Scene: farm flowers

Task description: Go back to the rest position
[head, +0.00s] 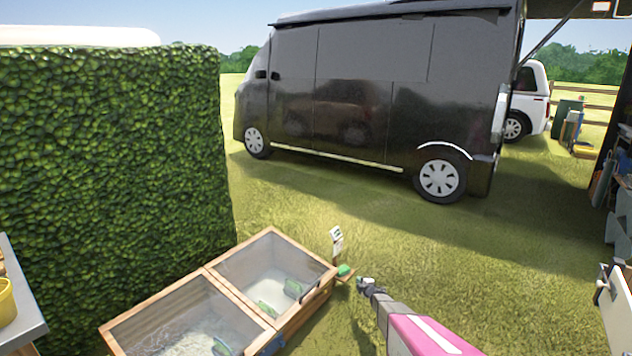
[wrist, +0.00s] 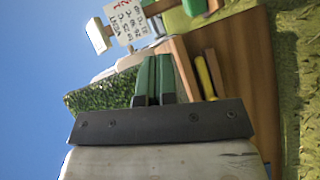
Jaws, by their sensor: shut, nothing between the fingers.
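My gripper (head: 363,285) is at the end of my outstretched arm in the head view, low over the grass and just right of a wooden cold frame (head: 322,301). In the wrist view my gripper (wrist: 155,78) shows two greenish fingers side by side, close together. It is shut and holds nothing. The wooden side of the cold frame (wrist: 235,85) shows beside the fingers in that tilted view.
A small sign (head: 336,240) and a green item (head: 344,270) stand by the frame's right corner; the sign (wrist: 127,22) also shows in the wrist view. A hedge (head: 110,150) rises at left. A black van (head: 350,100) stands behind. Open grass (head: 480,265) lies right.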

